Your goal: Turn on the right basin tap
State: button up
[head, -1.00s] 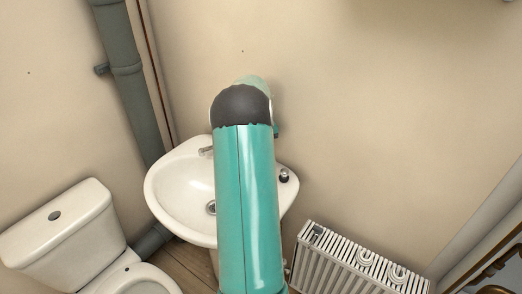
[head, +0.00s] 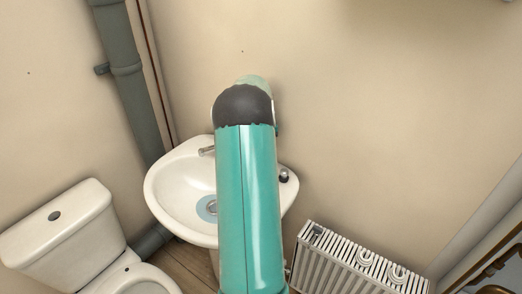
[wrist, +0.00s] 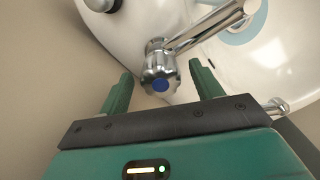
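The right basin tap (wrist: 160,66) is chrome with a blue-marked knob, seen in the wrist view. Its spout runs up and right over the basin. My gripper (wrist: 161,74) is open, with one green finger on either side of the knob and a visible gap to each. In the head view my own arm hides the gripper and this tap. The white basin (head: 168,190) hangs on the wall. A pale blue disc (head: 206,207) surrounds the drain, and it also shows in the wrist view (wrist: 256,24). No water stream is clearly visible.
Another chrome tap (head: 207,150) stands on the basin's left side. A small dark-topped item (head: 284,175) sits on the right rim. A toilet (head: 70,225) is at left, a grey pipe (head: 130,90) behind it, and a radiator (head: 350,262) at lower right.

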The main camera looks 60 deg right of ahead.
notch_tip(320, 180, up, 14)
jog(key=shift+f, duration=0.15)
dwell(0.5)
jog(key=shift+w, duration=0.1)
dwell(0.4)
jog(key=w+a+r+n+t, duration=0.1)
jog(key=w+a+r, duration=0.25)
jog(key=a, duration=0.65)
jog(key=w+a+r+n+t+h, duration=0.1)
jog(key=w+a+r, duration=0.25)
jog(key=a, duration=0.55)
jog(key=w+a+r+n, duration=0.1)
jog(key=w+a+r, duration=0.25)
jog(key=a, duration=0.65)
jog(key=s+a+n+t, duration=0.2)
jog(key=s+a, duration=0.1)
jog(key=a, duration=1.4)
jog(key=s+a+f+n, duration=0.1)
jog(key=s+a+f, duration=0.1)
jog(key=s+a, duration=0.2)
jog(key=s+a+f+n+t+y, duration=0.1)
jog(key=s+a+f, duration=0.1)
jog(key=s+a, duration=0.2)
jog(key=a, duration=0.3)
jog(key=shift+a+f+n+t, duration=0.2)
jog(key=shift+f+n+t, duration=0.1)
jog(key=shift+f, duration=0.1)
